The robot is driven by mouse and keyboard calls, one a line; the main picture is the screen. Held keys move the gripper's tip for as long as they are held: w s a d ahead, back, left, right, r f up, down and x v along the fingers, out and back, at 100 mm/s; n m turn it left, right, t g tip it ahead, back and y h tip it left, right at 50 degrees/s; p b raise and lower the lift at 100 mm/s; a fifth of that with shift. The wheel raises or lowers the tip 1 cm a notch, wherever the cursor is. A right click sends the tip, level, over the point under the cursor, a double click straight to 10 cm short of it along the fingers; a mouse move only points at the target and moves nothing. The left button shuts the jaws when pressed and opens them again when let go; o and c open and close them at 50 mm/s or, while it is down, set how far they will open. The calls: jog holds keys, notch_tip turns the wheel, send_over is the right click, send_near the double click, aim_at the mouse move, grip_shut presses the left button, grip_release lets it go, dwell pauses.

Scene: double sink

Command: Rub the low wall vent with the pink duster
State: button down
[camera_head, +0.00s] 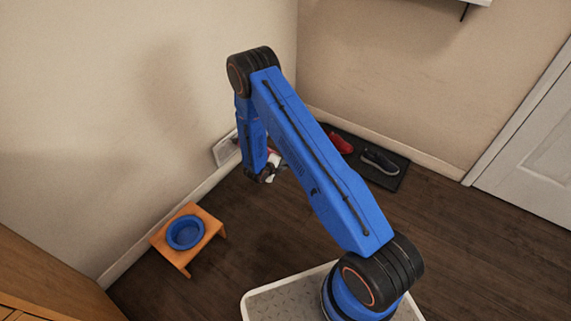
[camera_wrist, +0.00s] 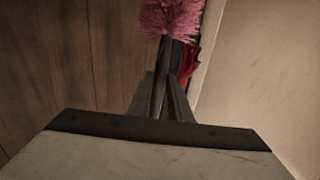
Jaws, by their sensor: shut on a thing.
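The low wall vent (camera_head: 226,149) is a pale panel low on the left wall, just above the baseboard, partly hidden by my arm. The pink duster (camera_wrist: 171,14) shows at the top of the wrist view, its fluffy pink head beyond my fingers. My gripper (camera_wrist: 168,80) is shut on the duster. In the head view my wrist is low beside the vent; the fingers and the duster head cannot be made out there. Whether the duster touches the vent cannot be told; the vent is not clear in the wrist view.
A small wooden stand (camera_head: 207,220) with a blue bowl (camera_head: 185,232) is by the left wall. A dark mat (camera_head: 388,183) holds a red shoe (camera_head: 341,143) and a dark shoe (camera_head: 380,161) by the back wall. A door (camera_head: 535,150) is at right. Open floor lies between.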

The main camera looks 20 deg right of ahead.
jog(key=s+a, duration=0.6)
jog(key=a, duration=0.2)
dwell(1.3)
jog(key=shift+s+d, duration=0.55)
jog(key=shift+s, duration=0.25)
jog(key=shift+s+d, duration=0.6)
jog(key=shift+s, duration=0.2)
jog(key=shift+s+d, duration=0.55)
jog(key=shift+s, duration=0.25)
jog(key=shift+s+d, duration=0.45)
jog(key=shift+s, duration=0.15)
jog(key=shift+s+d, duration=0.4)
jog(key=shift+s, duration=0.2)
